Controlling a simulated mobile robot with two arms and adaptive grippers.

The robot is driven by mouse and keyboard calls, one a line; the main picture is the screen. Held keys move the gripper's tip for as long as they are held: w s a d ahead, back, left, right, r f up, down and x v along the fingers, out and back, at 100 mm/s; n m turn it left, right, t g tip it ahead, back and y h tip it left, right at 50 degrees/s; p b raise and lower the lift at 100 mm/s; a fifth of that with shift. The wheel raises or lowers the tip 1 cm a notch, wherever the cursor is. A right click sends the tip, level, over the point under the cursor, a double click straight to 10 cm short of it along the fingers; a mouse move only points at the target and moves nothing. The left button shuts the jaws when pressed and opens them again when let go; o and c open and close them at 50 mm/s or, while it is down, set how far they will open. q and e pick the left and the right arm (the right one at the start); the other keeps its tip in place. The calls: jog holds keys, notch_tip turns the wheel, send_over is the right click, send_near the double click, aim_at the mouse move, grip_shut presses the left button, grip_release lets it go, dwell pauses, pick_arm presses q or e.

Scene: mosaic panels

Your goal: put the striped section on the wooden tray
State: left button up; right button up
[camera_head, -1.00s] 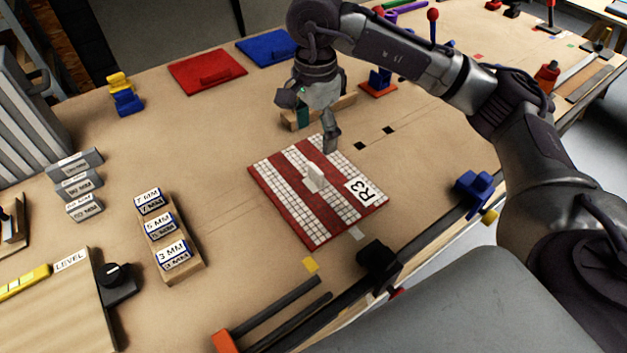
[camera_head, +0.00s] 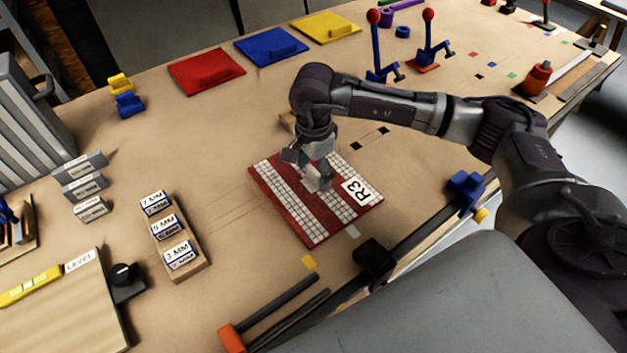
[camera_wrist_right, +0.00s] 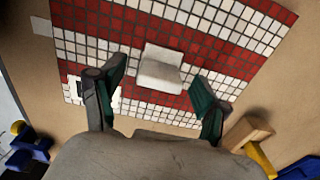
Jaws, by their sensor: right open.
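The striped section (camera_head: 290,205) is a flat mosaic panel of red and white tile bands, marked R3, lying on the bench. It also fills much of the right wrist view (camera_wrist_right: 235,60). A white grip block (camera_wrist_right: 160,68) stands up from its middle. My right gripper (camera_head: 313,178) points down over the panel, around the block's height. In the right wrist view its open fingers (camera_wrist_right: 158,78) lie either side of the block, with gaps. I cannot surely identify the wooden tray; a wooden board marked LEVEL (camera_head: 70,310) is at the lower left. My left gripper is out of view.
Red (camera_head: 206,72), blue (camera_head: 270,47) and yellow (camera_head: 325,28) panels lie at the back. A wooden holder with spacer labels (camera_head: 196,268) stands left of the section. A black clamp (camera_head: 374,258) and bars (camera_head: 285,310) lie in front.

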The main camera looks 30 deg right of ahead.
grip_shut()
jog(key=shift+r, duration=0.1)
jog(key=shift+w, duration=0.1)
dwell(0.3)
